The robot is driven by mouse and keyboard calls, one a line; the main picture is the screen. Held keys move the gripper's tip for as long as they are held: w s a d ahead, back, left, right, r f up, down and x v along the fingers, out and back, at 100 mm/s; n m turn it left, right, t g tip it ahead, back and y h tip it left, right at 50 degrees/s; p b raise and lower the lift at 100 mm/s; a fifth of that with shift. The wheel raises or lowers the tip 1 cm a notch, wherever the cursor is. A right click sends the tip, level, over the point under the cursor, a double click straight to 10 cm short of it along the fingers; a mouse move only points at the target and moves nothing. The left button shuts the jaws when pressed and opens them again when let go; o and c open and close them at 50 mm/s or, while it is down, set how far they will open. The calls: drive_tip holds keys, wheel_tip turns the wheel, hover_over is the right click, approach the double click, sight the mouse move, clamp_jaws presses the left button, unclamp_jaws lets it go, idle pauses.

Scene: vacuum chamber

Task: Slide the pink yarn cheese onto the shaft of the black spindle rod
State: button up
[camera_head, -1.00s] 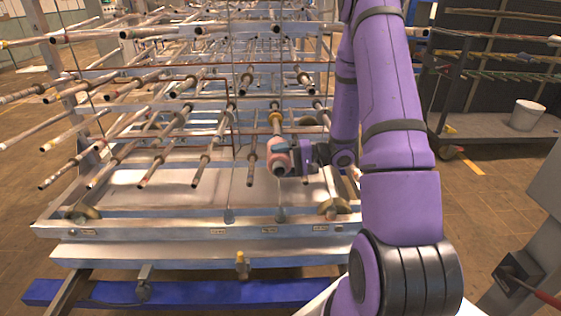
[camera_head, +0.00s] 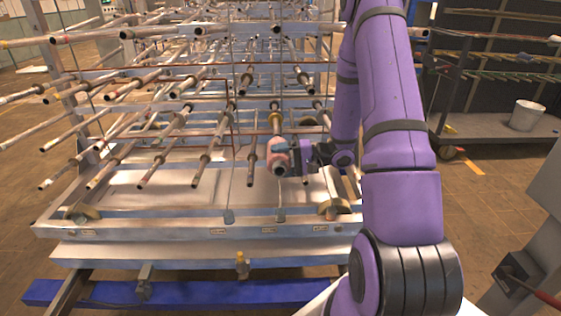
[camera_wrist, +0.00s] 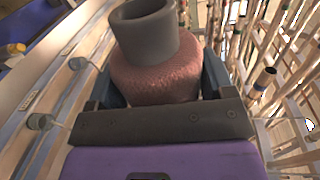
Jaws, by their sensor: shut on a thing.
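The pink yarn cheese (camera_head: 275,154) is held by my gripper (camera_head: 288,157) in front of the rack's rods, near the middle of the head view. In the wrist view the cheese (camera_wrist: 155,82) sits between my two fingers, with its grey core tube (camera_wrist: 143,35) sticking out. My gripper reaches it from the right and is shut on it. A rod (camera_head: 276,122) with a brass-coloured part stands directly behind the cheese, roughly in line with it. The cheese hides this rod's near end, so I cannot tell whether the tube is around it. I cannot pick out the black spindle rod by colour.
Several rods stick out towards me on the left, one (camera_head: 251,165) close beside the cheese. Below is a metal ledge (camera_head: 180,232) with brass-coloured brackets (camera_head: 333,206). A shelf with a white bucket (camera_head: 526,115) stands far right.

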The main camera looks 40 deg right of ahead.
drive_tip(key=shift+w+d, duration=0.1)
drive_tip(key=shift+w+d+f, duration=0.1)
drive_tip(key=shift+w+d, duration=0.55)
drive_tip(key=shift+w, duration=0.35)
drive_tip(key=shift+w+d+f, duration=0.1)
drive_tip(key=shift+w+d, duration=0.5)
drive_tip(key=shift+w, duration=0.35)
drive_tip(key=shift+w+d, duration=0.1)
idle(0.8)
drive_tip(key=shift+w+d+f, duration=0.1)
drive_tip(key=shift+w+d, duration=0.55)
drive_tip(key=shift+w, duration=0.3)
drive_tip(key=shift+w+d+f, duration=0.1)
drive_tip(key=shift+w+d, duration=0.5)
drive_tip(key=shift+w, duration=0.3)
drive_tip(key=shift+r, duration=0.1)
